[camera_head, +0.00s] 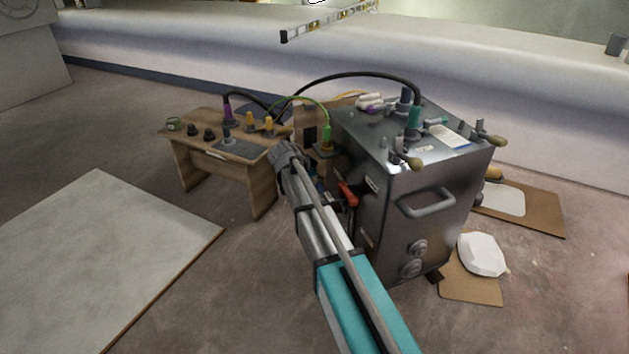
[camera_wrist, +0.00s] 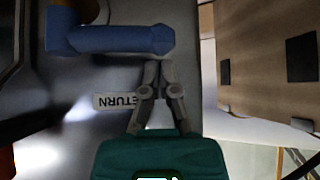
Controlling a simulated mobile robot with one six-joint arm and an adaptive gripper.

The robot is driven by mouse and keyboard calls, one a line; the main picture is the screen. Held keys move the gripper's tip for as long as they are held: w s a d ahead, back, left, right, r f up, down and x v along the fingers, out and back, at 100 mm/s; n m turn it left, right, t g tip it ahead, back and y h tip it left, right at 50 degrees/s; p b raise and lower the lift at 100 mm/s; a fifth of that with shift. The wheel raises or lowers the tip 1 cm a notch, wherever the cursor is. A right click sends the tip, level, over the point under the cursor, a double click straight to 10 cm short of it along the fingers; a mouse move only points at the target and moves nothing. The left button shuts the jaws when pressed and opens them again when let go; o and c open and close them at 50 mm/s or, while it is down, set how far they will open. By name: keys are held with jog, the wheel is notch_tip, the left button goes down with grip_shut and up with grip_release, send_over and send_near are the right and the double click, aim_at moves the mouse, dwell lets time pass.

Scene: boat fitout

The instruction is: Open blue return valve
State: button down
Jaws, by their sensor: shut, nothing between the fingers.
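The blue return valve handle (camera_wrist: 115,40) lies across the upper left of the wrist view, its long part roughly level, with a bend at its left end. A white label reading RETURN, upside down (camera_wrist: 118,101), sits on the grey panel below it. My gripper (camera_wrist: 159,66) is shut and empty. Its fingertips are just below the right end of the blue handle; I cannot tell whether they touch it. In the head view my arm reaches along the left side of the metal cabinet (camera_head: 440,235), and the blue handle is mostly hidden there.
A red handle (camera_head: 348,193) sticks out of the cabinet's side close to my arm. A small wooden table (camera_head: 190,155) with connectors stands left of the cabinet. Cables arch over to the cabinet top. A brown board (camera_wrist: 262,60) stands right of the panel.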

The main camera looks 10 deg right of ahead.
jog(key=shift+b+x, duration=0.65)
jog(key=shift+x, duration=0.5)
jog(key=shift+a, duration=0.1)
